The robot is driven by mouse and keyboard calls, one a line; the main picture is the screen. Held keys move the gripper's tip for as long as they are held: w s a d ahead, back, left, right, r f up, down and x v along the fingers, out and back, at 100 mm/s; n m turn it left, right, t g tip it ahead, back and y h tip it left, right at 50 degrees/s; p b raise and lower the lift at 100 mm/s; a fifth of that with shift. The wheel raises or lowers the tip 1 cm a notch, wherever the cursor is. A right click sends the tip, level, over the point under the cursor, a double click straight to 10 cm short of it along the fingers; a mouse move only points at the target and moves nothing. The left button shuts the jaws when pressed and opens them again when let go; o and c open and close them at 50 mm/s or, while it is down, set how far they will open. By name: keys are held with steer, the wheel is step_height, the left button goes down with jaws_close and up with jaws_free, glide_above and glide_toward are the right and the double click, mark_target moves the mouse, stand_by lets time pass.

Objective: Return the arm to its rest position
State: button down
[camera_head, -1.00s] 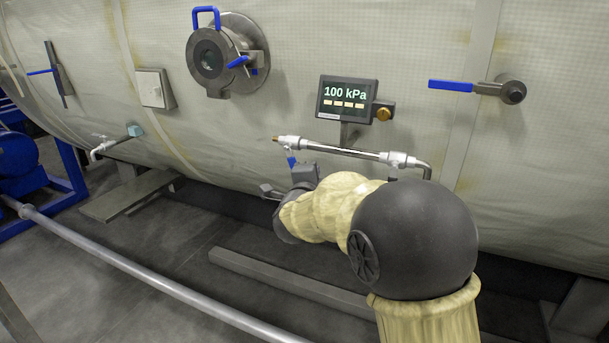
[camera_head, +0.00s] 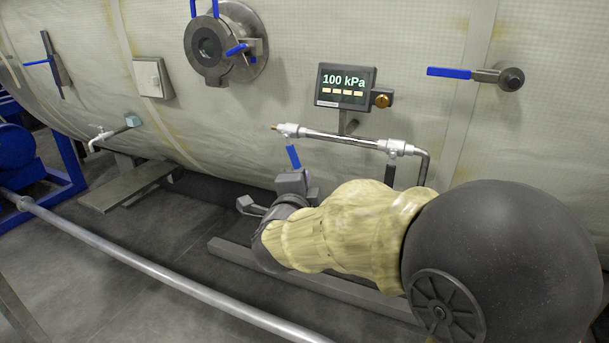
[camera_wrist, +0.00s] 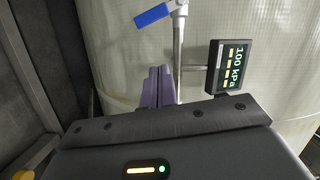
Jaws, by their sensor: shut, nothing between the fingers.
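My arm comes in from the lower right in the head view, with its cream-covered forearm reaching left below the pipe. My gripper (camera_head: 250,206) is at its far end, over the dark floor in front of the chamber, apart from the pipe and its valves. In the wrist view my gripper's fingers (camera_wrist: 158,87) are side by side, shut and empty. A blue valve handle (camera_head: 293,157) hangs from the pipe just above my wrist in the head view. A blue handle (camera_wrist: 153,15) also shows in the wrist view, beyond the fingers.
The chamber wall (camera_head: 300,30) carries a round port (camera_head: 210,45), a display (camera_head: 345,86) reading 100 kPa, a pipe (camera_head: 345,138) and a blue lever (camera_head: 450,72). A long grey rail (camera_head: 160,262) crosses the floor at left.

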steer(key=s+d+f+n+g+y, duration=0.2)
steer(key=s+d+f+n+g, duration=0.15)
steer(key=f+n, duration=0.3)
steer(key=s+d+f+n+g+y, duration=0.2)
steer(key=d+f+n+g, duration=0.25)
steer(key=f, duration=0.35)
steer(key=s+d+f+n+g+h, duration=0.1)
steer(key=s+d+f+n+g, duration=0.2)
steer(key=s+d+f, duration=0.35)
steer(key=s+d+f+n+g+h, duration=0.1)
steer(key=s+d+f+n+g, duration=0.25)
steer(key=s, duration=0.55)
step_height(320, 180, up, 24)
steer(key=p, duration=2.3)
steer(key=shift+d, duration=0.4)
steer(key=shift+a, duration=0.15)
